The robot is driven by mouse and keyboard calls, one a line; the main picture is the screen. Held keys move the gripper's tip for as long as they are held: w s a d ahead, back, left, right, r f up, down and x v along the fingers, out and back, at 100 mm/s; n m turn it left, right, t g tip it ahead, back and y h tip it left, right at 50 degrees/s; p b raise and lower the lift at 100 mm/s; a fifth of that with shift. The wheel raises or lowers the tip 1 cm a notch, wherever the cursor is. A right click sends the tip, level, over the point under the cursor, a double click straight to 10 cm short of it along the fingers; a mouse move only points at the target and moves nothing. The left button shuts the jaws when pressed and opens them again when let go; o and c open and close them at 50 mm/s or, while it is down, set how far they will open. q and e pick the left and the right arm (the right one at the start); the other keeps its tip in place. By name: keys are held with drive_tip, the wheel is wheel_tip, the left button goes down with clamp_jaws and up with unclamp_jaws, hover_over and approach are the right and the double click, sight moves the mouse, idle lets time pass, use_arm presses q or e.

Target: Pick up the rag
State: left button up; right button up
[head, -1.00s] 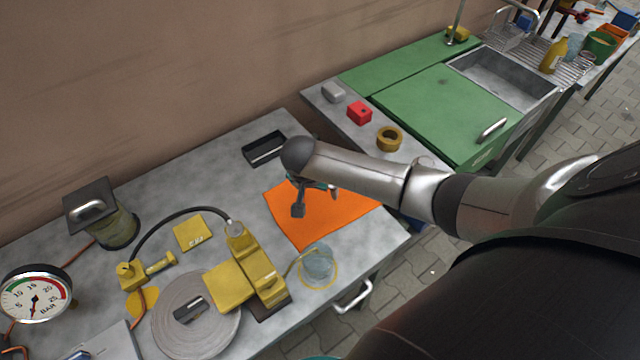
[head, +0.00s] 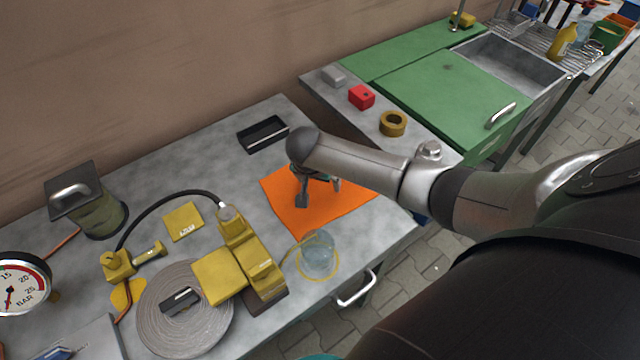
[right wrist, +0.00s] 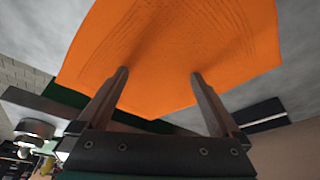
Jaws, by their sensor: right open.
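The rag is a flat orange cloth (head: 335,204) lying on the grey workbench top, near its right end. My right gripper (head: 319,193) is over the middle of the rag, pointing down, and my arm hides part of the cloth's far side. In the right wrist view the rag (right wrist: 175,35) fills the space beyond the fingers. The right gripper (right wrist: 159,76) is open there, its two fingers apart with nothing between them. I cannot tell whether the fingertips touch the cloth. My left gripper is not in view.
A glass beaker (head: 318,255) stands just in front of the rag, close to a yellow device (head: 252,258). A black tray (head: 263,135) lies behind it. A red block (head: 361,97) and a tape roll (head: 393,123) are on the adjoining surface.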

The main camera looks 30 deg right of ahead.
drive_tip(key=shift+c, duration=0.5)
drive_tip(key=shift+s, duration=0.1)
clamp_jaws()
wheel_tip(320, 180, up, 12)
drive_tip(key=p, duration=1.3)
idle(0.3)
wheel_tip(320, 180, up, 9)
drive_tip(key=p, duration=1)
